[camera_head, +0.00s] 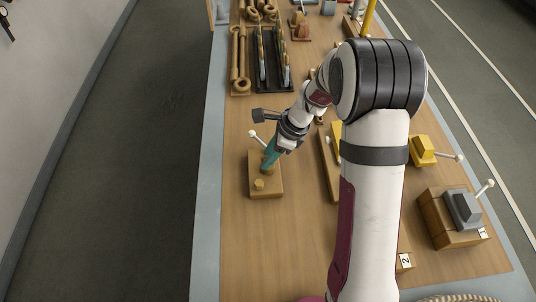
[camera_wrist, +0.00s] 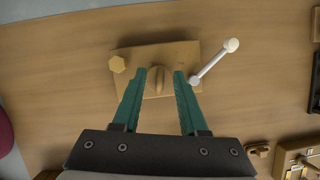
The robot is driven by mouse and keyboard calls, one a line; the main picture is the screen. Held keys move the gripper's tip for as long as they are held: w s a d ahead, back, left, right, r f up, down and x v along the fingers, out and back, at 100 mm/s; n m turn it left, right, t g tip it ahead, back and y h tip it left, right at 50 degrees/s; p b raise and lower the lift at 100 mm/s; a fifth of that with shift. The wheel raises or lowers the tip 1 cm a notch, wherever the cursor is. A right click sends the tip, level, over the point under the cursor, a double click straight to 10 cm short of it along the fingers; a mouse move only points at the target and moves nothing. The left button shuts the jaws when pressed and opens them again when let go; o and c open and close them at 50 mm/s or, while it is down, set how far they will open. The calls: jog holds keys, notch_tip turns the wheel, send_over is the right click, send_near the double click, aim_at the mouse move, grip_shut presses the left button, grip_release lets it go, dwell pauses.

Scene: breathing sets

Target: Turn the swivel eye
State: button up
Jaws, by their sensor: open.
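The swivel eye (camera_wrist: 156,81) is a tan upright piece on a tan block (camera_wrist: 190,52). In the wrist view it shows edge-on between the two teal fingers of my gripper (camera_wrist: 160,76). The fingers are open, with a gap on each side of the eye. In the head view my gripper (camera_head: 269,162) points down over the far part of the block (camera_head: 272,191), and the fingers mostly hide the eye. A hexagonal knob (camera_wrist: 117,64) sits on the block, left of the eye in the wrist view. A white-tipped lever (camera_wrist: 214,62) stands on the right there.
The wooden table (camera_head: 300,240) has bare room in front of the block. A yellow lever unit (camera_head: 423,151) and a grey lever unit (camera_head: 463,210) stand at the right. Racks with long tan pieces (camera_head: 239,60) and dark pieces (camera_head: 272,60) lie farther back.

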jog(key=shift+a+f, duration=0.1)
jog(key=shift+f, duration=0.25)
grip_shut()
jog(key=shift+n, duration=0.4)
jog(key=n+g, duration=0.1)
jog(key=n, duration=0.2)
jog(key=shift+w+n+g, duration=0.1)
jog(key=shift+n+g, duration=0.3)
jog(key=n+g, duration=0.1)
jog(key=n, duration=0.2)
jog(key=shift+n+h, duration=0.3)
jog(key=shift+h, duration=0.1)
jog(key=n, duration=0.2)
jog(key=n+g+h, duration=0.1)
jog(key=n, duration=0.1)
jog(key=shift+n+g, duration=0.3)
jog(key=shift+n+g+h, duration=0.3)
jog(key=shift+n+h, duration=0.5)
jog(key=shift+n, duration=1.2)
